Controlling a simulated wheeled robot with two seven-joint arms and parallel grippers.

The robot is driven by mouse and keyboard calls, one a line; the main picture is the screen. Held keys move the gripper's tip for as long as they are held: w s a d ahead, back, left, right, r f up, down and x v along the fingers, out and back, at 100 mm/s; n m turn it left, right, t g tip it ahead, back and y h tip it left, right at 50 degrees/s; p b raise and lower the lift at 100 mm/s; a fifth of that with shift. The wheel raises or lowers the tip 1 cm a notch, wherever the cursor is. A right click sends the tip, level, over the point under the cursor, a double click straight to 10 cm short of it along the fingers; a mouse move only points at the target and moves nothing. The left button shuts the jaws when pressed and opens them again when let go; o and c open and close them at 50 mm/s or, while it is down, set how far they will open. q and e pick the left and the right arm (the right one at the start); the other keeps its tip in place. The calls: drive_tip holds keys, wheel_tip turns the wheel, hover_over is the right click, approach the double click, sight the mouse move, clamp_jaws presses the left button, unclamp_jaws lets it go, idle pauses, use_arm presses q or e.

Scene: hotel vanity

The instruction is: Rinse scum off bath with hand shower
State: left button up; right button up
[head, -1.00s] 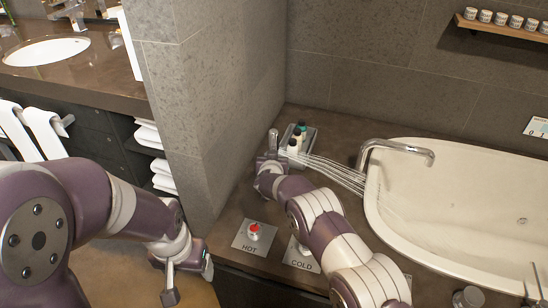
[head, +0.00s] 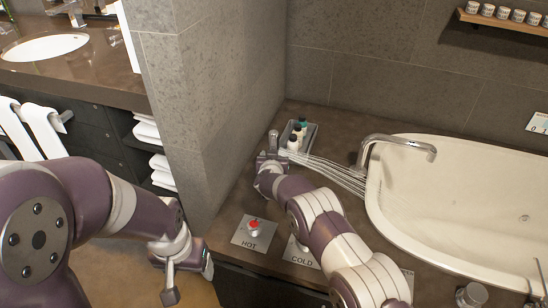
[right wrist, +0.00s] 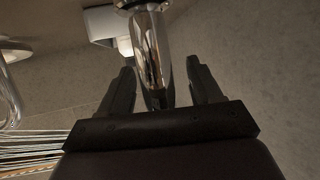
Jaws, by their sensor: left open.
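The cream bath (head: 450,205) fills the right of the head view; scum cannot be made out in its visible part. My right gripper (head: 270,160) is at the chrome hand shower (head: 273,138), left of the bath. In the right wrist view the shower's chrome body (right wrist: 150,50) stands between my right gripper's two dark fingers (right wrist: 160,75); a gap shows beside it, and contact cannot be told. Thin pale streaks, like water jets (head: 330,172), run from there to the bath's left rim. My left gripper (head: 173,283) is open and empty at lower left, away from the bath.
A grey tray with small bottles (head: 294,142) stands just beyond my right gripper. A chrome spout (head: 400,141) reaches over the bath. HOT (head: 254,228) and COLD controls lie near my right forearm. A tiled wall (head: 225,100) stands at left, by a sink counter.

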drive_tip(key=shift+s+r, duration=0.15)
drive_tip(key=shift+s, duration=0.15)
drive_tip(key=p+v, duration=0.3)
drive_tip(key=v, duration=0.9)
